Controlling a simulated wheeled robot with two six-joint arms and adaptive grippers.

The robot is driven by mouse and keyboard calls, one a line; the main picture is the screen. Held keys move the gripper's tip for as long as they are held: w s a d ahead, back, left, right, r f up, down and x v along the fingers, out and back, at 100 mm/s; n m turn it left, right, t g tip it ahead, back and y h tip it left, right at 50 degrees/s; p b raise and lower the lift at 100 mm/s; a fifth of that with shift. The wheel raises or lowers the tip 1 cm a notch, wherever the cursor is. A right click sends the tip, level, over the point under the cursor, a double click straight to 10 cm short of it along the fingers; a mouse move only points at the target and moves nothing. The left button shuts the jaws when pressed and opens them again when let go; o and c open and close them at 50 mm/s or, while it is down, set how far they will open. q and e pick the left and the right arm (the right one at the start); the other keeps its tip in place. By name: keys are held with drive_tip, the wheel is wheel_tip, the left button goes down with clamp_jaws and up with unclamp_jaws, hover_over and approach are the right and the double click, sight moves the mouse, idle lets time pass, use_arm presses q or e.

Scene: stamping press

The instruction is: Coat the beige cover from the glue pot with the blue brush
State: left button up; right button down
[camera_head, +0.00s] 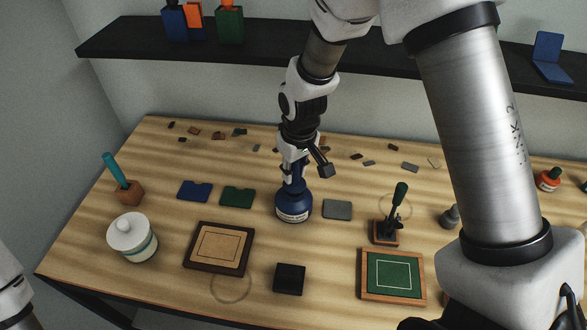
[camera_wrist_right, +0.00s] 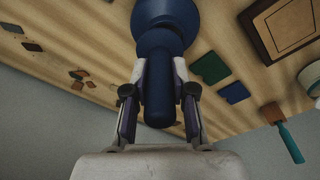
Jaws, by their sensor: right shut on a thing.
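The blue glue pot (camera_head: 293,209) with a pale label stands on the table near its middle. My right gripper (camera_head: 294,168) is above it, shut on the blue brush (camera_wrist_right: 158,95), whose handle points up out of the pot. The brush's lower end is hidden, apparently inside the pot (camera_wrist_right: 168,12). The beige cover (camera_head: 220,246), with a thin dark square outline, lies on a dark brown tray (camera_head: 190,262), left of and nearer than the pot. My left gripper is out of view.
Blue and green plates (camera_head: 238,197) lie left of the pot; a grey plate (camera_head: 337,209) lies right. A black block (camera_head: 289,279), white lidded jar (camera_head: 132,237), teal-handled tool (camera_head: 122,180), stamp (camera_head: 388,224) and green panel (camera_head: 394,275) stand around. Scraps lie behind.

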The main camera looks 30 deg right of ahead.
drive_tip(key=shift+r+p, duration=4.65)
drive_tip(key=shift+r, duration=0.35)
drive_tip(key=shift+f, duration=0.1)
